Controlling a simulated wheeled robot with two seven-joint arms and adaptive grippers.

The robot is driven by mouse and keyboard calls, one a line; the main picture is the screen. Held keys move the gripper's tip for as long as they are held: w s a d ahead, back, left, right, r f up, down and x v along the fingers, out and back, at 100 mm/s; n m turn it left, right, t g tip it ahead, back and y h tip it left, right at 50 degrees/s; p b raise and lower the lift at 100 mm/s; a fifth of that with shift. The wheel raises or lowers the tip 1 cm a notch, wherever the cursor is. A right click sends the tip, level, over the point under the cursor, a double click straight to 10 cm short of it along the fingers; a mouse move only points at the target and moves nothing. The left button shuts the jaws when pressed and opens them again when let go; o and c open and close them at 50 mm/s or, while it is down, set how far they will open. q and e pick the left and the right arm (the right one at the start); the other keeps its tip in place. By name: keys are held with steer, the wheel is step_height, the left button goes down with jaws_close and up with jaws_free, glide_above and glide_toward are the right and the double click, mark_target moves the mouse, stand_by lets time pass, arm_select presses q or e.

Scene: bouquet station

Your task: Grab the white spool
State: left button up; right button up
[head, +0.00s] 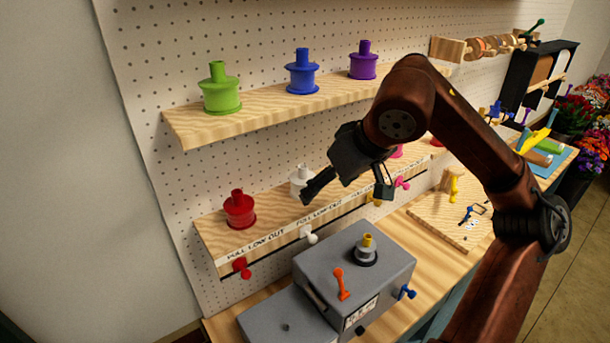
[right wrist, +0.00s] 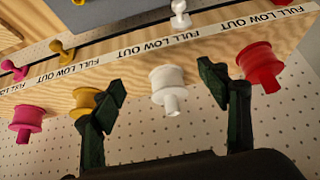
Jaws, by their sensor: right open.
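The white spool (head: 300,178) stands on the lower wooden shelf between the red spool and my right gripper, partly hidden by a finger in the head view. In the right wrist view the white spool (right wrist: 170,88) shows between the two open fingers, farther out on the shelf. My right gripper (head: 345,190) is open and empty at the front of the lower shelf, just right of the spool. It also shows in the right wrist view (right wrist: 160,90). I cannot tell whether a finger touches the spool. My left gripper is not in view.
A red spool (head: 240,210) stands left of the white one; yellow (right wrist: 88,102) and pink (right wrist: 27,120) spools are on its other side. An upper shelf (head: 270,108) holds green, blue and purple spools. A grey box (head: 350,270) with an orange lever stands below.

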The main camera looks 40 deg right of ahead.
mark_target(306, 173)
steer(key=shift+w+r+p, duration=0.1)
steer(key=shift+w+p, duration=0.5)
steer(key=shift+w, duration=0.65)
steer(key=shift+w+d, duration=0.1)
steer(key=shift+w, duration=0.45)
steer(key=shift+w+p, duration=0.25)
steer(key=shift+p, duration=0.15)
steer(key=w+p, duration=0.1)
steer(key=w, duration=0.1)
steer(key=shift+w+d+p, duration=0.15)
steer(key=shift+w+p, duration=0.15)
steer(key=shift+w, duration=0.1)
steer(key=b+x, duration=0.2)
steer(key=x, duration=0.1)
steer(key=shift+s, duration=0.1)
steer(key=shift+w+f, duration=0.3)
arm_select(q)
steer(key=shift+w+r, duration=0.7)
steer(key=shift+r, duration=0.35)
arm_select(e)
steer(key=shift+r, duration=0.15)
steer(key=shift+s, duration=0.1)
steer(key=shift+c, duration=0.4)
